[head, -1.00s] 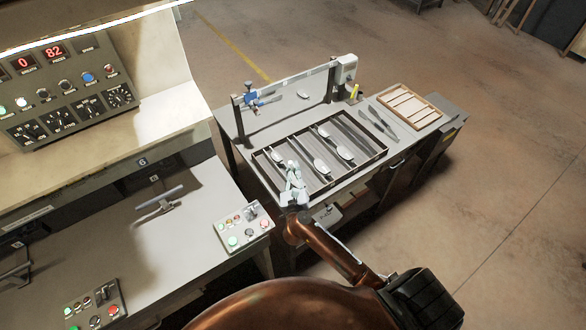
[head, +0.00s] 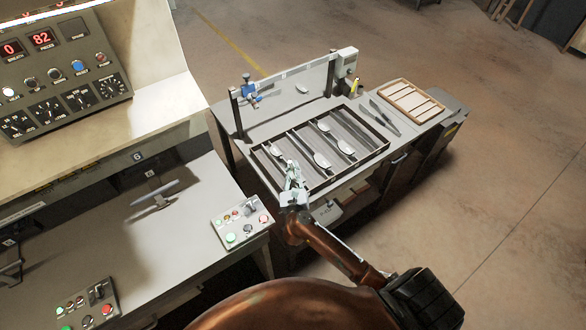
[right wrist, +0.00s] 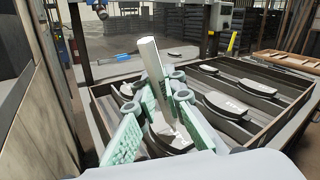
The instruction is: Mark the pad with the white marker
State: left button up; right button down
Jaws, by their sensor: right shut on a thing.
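My right gripper (head: 294,180) is over the near-left part of a dark divided tray (head: 331,183). In the right wrist view, its green-padded fingers (right wrist: 150,115) are shut on the white marker (right wrist: 150,62). The marker is slightly tilted, with its thick end up and its lower end between the fingers. A grey pad (right wrist: 174,143) lies in the tray just below the fingers and is partly hidden by them. I cannot tell whether the marker touches it. Other pads (head: 322,160) (right wrist: 228,105) lie farther right in the tray. My left gripper is not in view.
A metal frame (head: 290,84) with a blue clamp stands behind the tray. Dark tools (head: 385,117) and a wooden tray (head: 411,103) lie to the right. A machine with a button box (head: 241,226) stands close on the left.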

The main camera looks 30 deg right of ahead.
jog(key=shift+f+b, duration=0.3)
jog(key=shift+f, duration=0.15)
dwell(0.4)
jog(key=shift+w+r, duration=0.1)
jog(key=shift+w, duration=0.1)
jog(key=shift+w+a+p, duration=0.15)
jog(key=shift+w+p, duration=0.85)
jog(key=shift+w, duration=0.8)
dwell(1.1)
jog(key=shift+w, duration=0.25)
dwell(0.4)
notch_tip(320, 180, up, 7)
jog(key=p, duration=0.7)
jog(key=shift+s, duration=0.1)
dwell(0.7)
